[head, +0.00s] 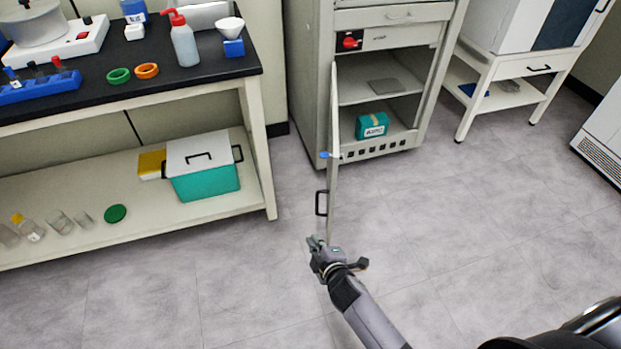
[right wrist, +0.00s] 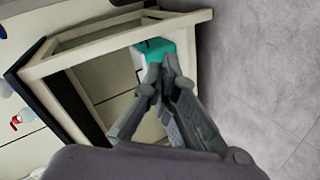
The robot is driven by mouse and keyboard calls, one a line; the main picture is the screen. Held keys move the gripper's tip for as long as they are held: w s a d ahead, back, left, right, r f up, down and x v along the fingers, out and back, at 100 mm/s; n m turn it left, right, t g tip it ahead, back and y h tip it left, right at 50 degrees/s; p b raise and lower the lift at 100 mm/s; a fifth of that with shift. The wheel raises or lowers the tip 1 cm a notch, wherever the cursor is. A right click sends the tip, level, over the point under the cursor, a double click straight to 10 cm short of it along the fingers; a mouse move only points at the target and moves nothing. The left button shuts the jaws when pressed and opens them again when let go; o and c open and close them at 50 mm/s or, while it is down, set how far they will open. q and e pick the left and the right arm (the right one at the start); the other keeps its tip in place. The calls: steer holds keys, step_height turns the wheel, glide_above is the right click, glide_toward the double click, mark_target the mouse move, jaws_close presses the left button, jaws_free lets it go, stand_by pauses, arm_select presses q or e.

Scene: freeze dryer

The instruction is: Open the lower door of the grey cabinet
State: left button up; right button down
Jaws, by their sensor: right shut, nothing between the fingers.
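The grey cabinet (head: 322,60) stands at the back centre in the head view. Its lower door (head: 334,140) stands wide open, swung out toward me and seen nearly edge-on, with a dark handle (head: 321,203) on its left-facing side. The inside shows a shelf and a teal box (head: 371,126). My right gripper (head: 314,241) is at the door's near lower end, just below the handle; I cannot tell whether it touches the door. In the right wrist view its fingers (right wrist: 160,70) are closed together with nothing between them. My left gripper is not in view.
A lab bench (head: 262,120) with a black top and a lower shelf stands at the left, holding bottles and a teal cooler (head: 205,180). A white stand (head: 500,75) is at the back right. The floor at the centre and right is clear.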

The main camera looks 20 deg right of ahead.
steer(key=w+r+n+t+b, duration=0.2)
steer(key=w+r+t+b, duration=0.1)
steer(key=r, duration=0.5)
steer(key=w+r+n+t+b, duration=0.2)
steer(key=w+r, duration=0.2)
steer(key=r, duration=0.4)
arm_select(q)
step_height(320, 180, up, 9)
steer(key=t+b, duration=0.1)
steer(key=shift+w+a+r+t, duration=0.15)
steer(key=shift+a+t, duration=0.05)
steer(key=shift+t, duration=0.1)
arm_select(e)
steer(key=w+d, duration=0.3)
steer(key=w, duration=0.5)
steer(key=shift+w, duration=0.1)
